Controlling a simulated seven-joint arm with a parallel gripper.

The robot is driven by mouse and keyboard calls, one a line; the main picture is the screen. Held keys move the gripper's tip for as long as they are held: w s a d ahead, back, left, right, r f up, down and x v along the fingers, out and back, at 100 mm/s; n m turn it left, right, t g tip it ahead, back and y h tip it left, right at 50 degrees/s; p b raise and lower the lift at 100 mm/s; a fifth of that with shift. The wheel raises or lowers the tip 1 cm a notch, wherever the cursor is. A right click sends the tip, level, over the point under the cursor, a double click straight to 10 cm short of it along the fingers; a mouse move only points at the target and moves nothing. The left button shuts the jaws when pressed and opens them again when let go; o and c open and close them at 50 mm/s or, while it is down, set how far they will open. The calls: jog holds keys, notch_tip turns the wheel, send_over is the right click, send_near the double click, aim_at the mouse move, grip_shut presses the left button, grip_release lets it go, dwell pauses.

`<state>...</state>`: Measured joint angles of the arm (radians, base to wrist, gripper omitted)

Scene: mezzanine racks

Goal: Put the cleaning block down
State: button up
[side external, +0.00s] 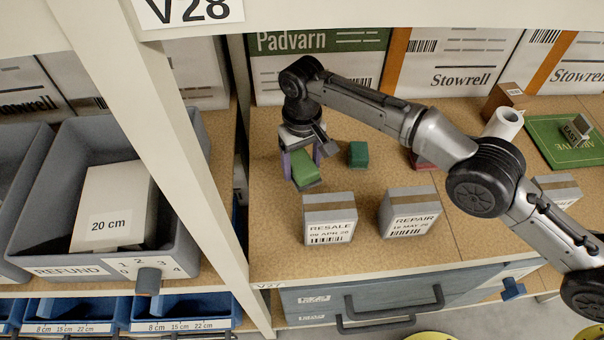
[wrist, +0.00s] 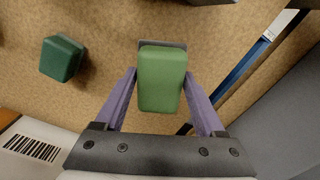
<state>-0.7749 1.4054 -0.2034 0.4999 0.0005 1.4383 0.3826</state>
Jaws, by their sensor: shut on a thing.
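The cleaning block, light green with a grey layer, shows in the side external view (side external: 305,168) and in the wrist view (wrist: 161,82). My gripper (side external: 303,160) has its purple fingers on both sides of the block and is shut on it; the gripper also shows in the wrist view (wrist: 160,78). The block is low over the brown shelf board (side external: 280,235), tilted in the side view. I cannot tell whether its underside touches the board.
A dark green block (side external: 358,154) stands just right of the gripper. Grey boxes marked RESALE (side external: 330,220) and REPAIR (side external: 408,214) stand in front. A rack post (side external: 170,140) rises at left. Bare board lies left of the RESALE box.

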aim_at(302, 162)
jog(key=shift+f, duration=2)
jog(key=o, duration=1.4)
jog(key=shift+f, duration=0.15)
jog(key=shift+c, duration=0.2)
jog(key=shift+r, duration=3.9)
